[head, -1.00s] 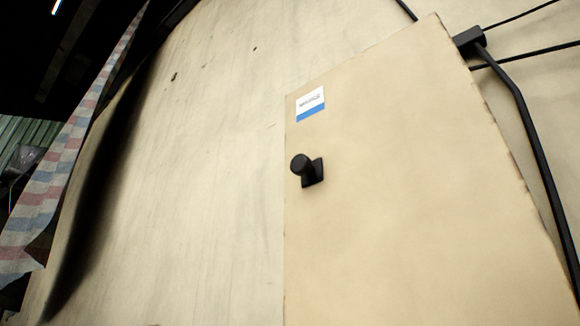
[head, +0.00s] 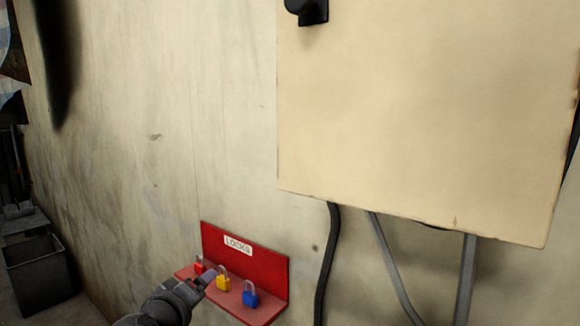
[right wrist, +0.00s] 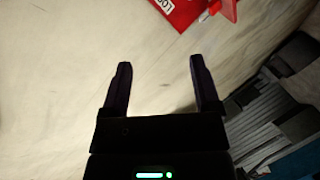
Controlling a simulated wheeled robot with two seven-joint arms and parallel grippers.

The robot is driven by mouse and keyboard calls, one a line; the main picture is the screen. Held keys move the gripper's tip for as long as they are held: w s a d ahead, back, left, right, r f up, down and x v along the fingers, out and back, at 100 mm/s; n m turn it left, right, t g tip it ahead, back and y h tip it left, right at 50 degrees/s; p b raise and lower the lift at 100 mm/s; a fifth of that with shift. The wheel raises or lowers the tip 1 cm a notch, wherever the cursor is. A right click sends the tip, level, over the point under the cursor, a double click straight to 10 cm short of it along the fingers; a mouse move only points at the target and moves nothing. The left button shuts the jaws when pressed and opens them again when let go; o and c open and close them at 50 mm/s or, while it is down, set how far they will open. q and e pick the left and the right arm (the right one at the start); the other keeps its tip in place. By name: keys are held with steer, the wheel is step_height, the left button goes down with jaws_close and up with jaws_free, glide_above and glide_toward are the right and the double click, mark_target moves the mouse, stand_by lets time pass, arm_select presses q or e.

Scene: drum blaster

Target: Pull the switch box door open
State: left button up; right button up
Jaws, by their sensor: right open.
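The beige switch box door (head: 420,110) fills the upper right of the head view and looks shut. Its black knob (head: 308,10) shows at the top edge, partly cut off. My right gripper (head: 207,278) is low in the head view, in front of the red lock shelf and well below and left of the knob. In the right wrist view its two dark fingers (right wrist: 160,62) are spread with nothing between them. The left gripper is not in view.
The red lock shelf (head: 262,272) on the wall holds a red padlock (head: 199,265), a yellow padlock (head: 223,281) and a blue padlock (head: 250,297). Cables (head: 330,260) hang below the box. A dark bin (head: 38,272) stands at the lower left.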

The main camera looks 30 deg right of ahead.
steer(key=s+r+m+h+p, duration=0.2)
steer(key=r+m, duration=0.1)
steer(key=r, duration=0.9)
steer(key=s+r+m+h+p, duration=0.2)
steer(key=s+r+m+h, duration=0.1)
steer(key=r, duration=0.9)
steer(key=s+r+m+g+h+p, duration=0.4)
steer(key=s+r+m, duration=0.6)
steer(key=s+r, duration=0.7)
arm_select(q)
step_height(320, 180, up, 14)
steer(key=p, duration=0.4)
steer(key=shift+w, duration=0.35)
arm_select(e)
steer(key=w+d+r+y, duration=0.1)
steer(key=w+d, duration=0.4)
steer(key=d, duration=0.4)
steer(key=shift+w+r+g, duration=0.3)
steer(key=shift+r+g, duration=0.05)
steer(key=shift+g, duration=0.05)
steer(key=shift+c, duration=0.2)
jaws_close()
